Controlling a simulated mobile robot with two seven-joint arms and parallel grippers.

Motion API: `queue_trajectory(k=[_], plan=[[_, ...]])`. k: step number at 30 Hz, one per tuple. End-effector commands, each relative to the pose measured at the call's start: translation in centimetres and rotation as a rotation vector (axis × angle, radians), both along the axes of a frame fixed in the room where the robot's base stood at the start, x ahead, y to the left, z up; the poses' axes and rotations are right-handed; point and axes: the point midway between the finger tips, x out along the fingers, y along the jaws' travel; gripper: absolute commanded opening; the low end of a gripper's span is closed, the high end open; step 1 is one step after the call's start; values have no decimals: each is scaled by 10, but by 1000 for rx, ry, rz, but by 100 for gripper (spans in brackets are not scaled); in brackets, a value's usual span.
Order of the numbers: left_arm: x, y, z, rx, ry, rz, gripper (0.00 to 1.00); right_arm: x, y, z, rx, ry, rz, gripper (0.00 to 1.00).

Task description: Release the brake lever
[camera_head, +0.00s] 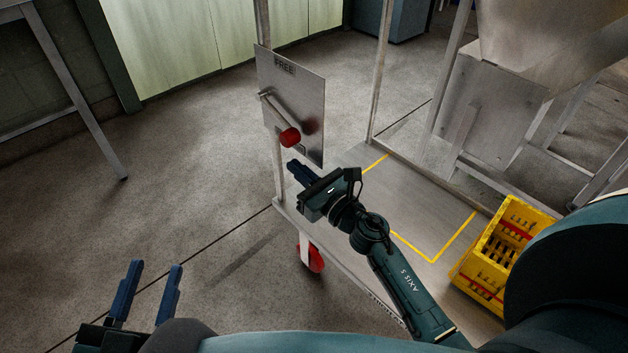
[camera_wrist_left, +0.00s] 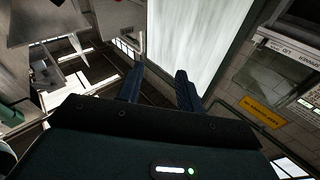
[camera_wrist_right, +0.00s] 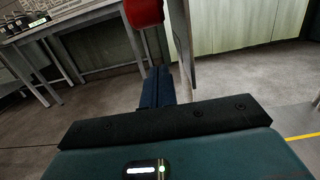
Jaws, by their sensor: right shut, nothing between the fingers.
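The brake lever (camera_head: 275,106) is a metal bar with a red knob (camera_head: 290,137), mounted on an upright metal plate (camera_head: 304,90) marked FREE at its top. The bar slopes down to the right, with the knob at its lower end. My right gripper (camera_head: 294,168) is shut and empty just below the knob, seemingly apart from it. In the right wrist view the red knob (camera_wrist_right: 144,12) is above the shut fingertips (camera_wrist_right: 164,72), with the plate's edge beside it. My left gripper (camera_head: 155,268) is open and empty at the lower left, far from the lever; its spread fingers show in the left wrist view (camera_wrist_left: 160,75).
The plate stands on a post of a metal cart (camera_head: 350,165) with yellow floor markings and a red wheel (camera_head: 314,258). A yellow crate (camera_head: 462,275) stands on the right. A metal hopper (camera_head: 545,40) is at the upper right.

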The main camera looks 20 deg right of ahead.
Motion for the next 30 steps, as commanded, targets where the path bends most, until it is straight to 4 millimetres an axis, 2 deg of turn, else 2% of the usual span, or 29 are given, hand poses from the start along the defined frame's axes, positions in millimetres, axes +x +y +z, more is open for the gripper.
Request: queue_trajectory(k=[1, 4, 6, 12, 19, 30], plan=[[0, 0, 0, 1, 0, 0, 36, 12, 4, 3, 2, -3, 1, 0], [0, 0, -1, 0, 0, 0, 36, 30, 11, 4, 1, -3, 2, 0], [0, 1, 10, 16, -3, 5, 36, 23, 8, 21, -3, -1, 0, 0], [-1, 4, 7, 65, -6, 19, 36, 14, 5, 37, -1, -1, -1, 0], [-4, 5, -5, 77, 19, 26, 36, 11, 4, 40, 2, -2, -1, 0], [-3, 5, 3, 76, 14, 30, 36, 11, 4, 42, -2, 6, 0, 0]])
